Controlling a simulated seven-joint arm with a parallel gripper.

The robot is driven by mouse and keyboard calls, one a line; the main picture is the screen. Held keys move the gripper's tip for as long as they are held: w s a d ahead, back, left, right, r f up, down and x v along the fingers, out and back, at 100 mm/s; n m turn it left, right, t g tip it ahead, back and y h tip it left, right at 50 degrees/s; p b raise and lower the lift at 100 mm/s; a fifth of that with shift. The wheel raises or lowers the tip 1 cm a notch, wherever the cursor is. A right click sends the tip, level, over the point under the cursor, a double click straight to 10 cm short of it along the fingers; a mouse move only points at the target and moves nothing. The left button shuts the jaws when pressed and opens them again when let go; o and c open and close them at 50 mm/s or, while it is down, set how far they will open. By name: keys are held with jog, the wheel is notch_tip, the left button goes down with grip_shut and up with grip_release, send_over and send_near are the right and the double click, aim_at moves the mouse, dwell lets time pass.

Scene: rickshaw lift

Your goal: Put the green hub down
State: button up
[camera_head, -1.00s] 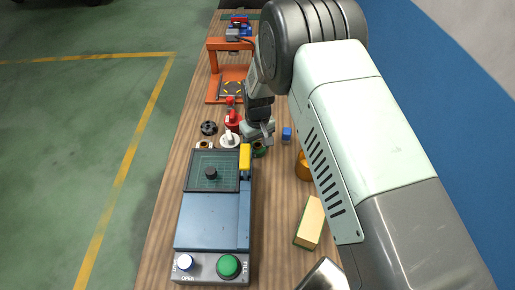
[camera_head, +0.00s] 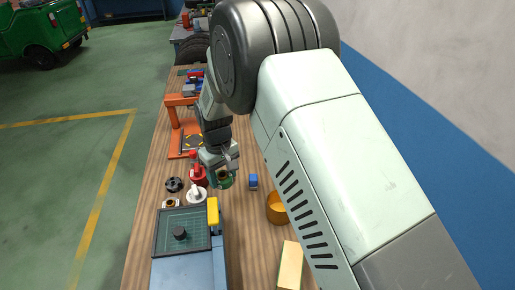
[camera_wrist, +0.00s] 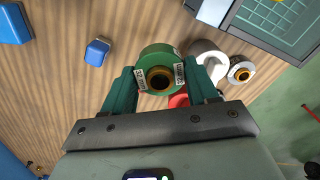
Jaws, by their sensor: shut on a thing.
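The green hub (camera_wrist: 160,62) is a short round green piece with a dark bore and a brass-coloured ring, with pale labels on its side. My gripper (camera_wrist: 160,80) is shut on it, one finger at each side, in the wrist view. In the head view my gripper (camera_head: 220,172) is above the wooden bench, and the green hub (camera_head: 226,182) shows at its fingertips. The gap between the hub and the bench is hard to judge. The far side of the hub is hidden.
A blue block (camera_head: 253,182) and an orange bowl (camera_head: 277,207) are right. An orange press frame (camera_head: 184,101) stands behind. A blue machine with a green grid (camera_head: 180,232) is in front.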

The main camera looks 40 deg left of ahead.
jog(key=shift+w+d+r, duration=0.1)
jog(key=shift+r, duration=0.25)
jog(key=w+d+r+m, duration=0.3)
jog(key=w+d+r, duration=0.2)
jog(key=d, duration=0.3)
jog(key=w+d+r+m, duration=0.2)
jog(key=w+d+r, duration=0.25)
jog(key=d, duration=0.35)
jog(key=w+d+r+m, duration=0.35)
jog(key=w+d, duration=0.25)
jog(key=d, duration=0.3)
jog(key=s+d+r+m, duration=0.1)
jog(key=d+r+m, duration=0.2)
jog(key=d, duration=0.9)
jog(key=s+d+r+m, duration=0.2)
jog(key=d+r, duration=0.5)
jog(key=d, duration=0.5)
jog(key=shift+s+d+r+m, duration=0.3)
jog(key=shift+d+r+m, duration=0.1)
jog(key=shift+m, duration=0.35)
